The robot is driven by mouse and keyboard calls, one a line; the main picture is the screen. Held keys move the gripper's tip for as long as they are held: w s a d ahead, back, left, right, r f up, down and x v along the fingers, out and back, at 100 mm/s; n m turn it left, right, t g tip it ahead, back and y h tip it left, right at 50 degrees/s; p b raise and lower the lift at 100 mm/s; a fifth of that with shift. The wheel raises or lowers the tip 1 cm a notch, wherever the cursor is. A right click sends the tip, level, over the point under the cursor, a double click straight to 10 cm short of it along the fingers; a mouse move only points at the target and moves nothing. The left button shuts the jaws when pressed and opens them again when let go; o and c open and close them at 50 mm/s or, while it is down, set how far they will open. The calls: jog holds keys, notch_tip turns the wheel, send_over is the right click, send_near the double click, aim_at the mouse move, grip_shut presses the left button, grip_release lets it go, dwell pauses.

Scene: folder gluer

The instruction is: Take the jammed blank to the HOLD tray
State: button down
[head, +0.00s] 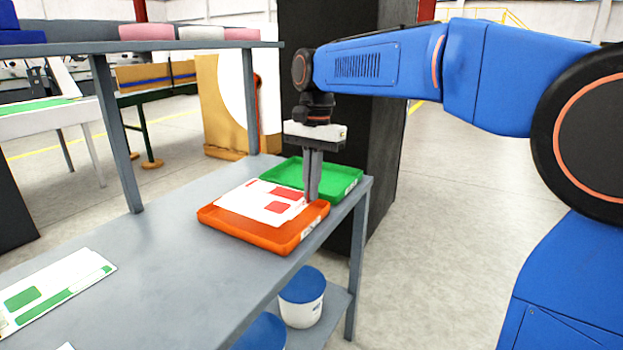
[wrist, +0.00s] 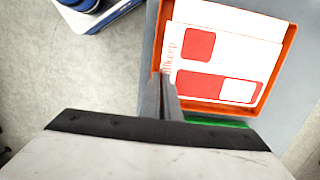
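The blank (head: 262,204) is a white sheet with red panels. It lies in or just above the orange tray (head: 287,241); I cannot tell if it rests on the tray floor. In the wrist view the blank (wrist: 205,75) sits mostly within the orange rim (wrist: 279,65). My gripper (head: 312,196) points down at the blank's right edge in the head view, its fingers close together and seemingly pinching that edge. In the wrist view the fingertips (wrist: 164,84) meet the blank's left edge. The orange tray's front label is too small to read.
A green tray (head: 345,183) stands just behind the orange one on the grey table (head: 160,262). A white sheet with green panels (head: 55,290) lies at the table's left. Blue-lidded tubs (head: 302,297) stand on the lower shelf. A dark column stands behind the trays.

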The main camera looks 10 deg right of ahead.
jog(key=shift+f, duration=2.5)
jog(key=c, duration=1.9)
grip_release()
jog(key=shift+c, duration=0.2)
jog(key=shift+c, duration=1.3)
